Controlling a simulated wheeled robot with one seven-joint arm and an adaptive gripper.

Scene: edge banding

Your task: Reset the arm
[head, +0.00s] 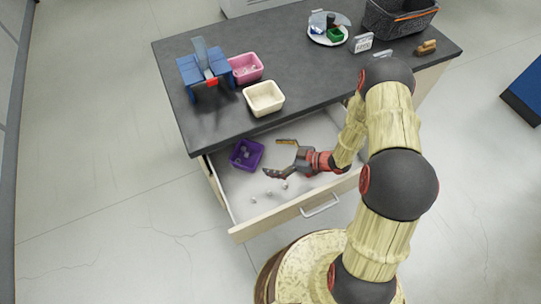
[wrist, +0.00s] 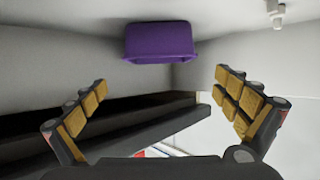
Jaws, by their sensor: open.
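My gripper (head: 277,159) is over the open drawer (head: 227,188) in the head view, with its fingers spread and nothing between them. My arm reaches down to it from the right side. In the wrist view my gripper (wrist: 160,107) shows both padded fingers wide apart. A purple bin (head: 245,154) stands in the drawer to the left of the gripper, with a few small pale pieces inside. The purple bin also shows in the wrist view (wrist: 158,42), beyond the fingertips and apart from them.
Several small pale pieces (head: 284,186) lie on the drawer floor. The dark countertop (head: 300,85) above holds a blue device (head: 203,69), a pink bin (head: 246,68), a cream bin (head: 264,98), a round plate (head: 328,29) and a dark basket (head: 400,18). The countertop edge overhangs the drawer.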

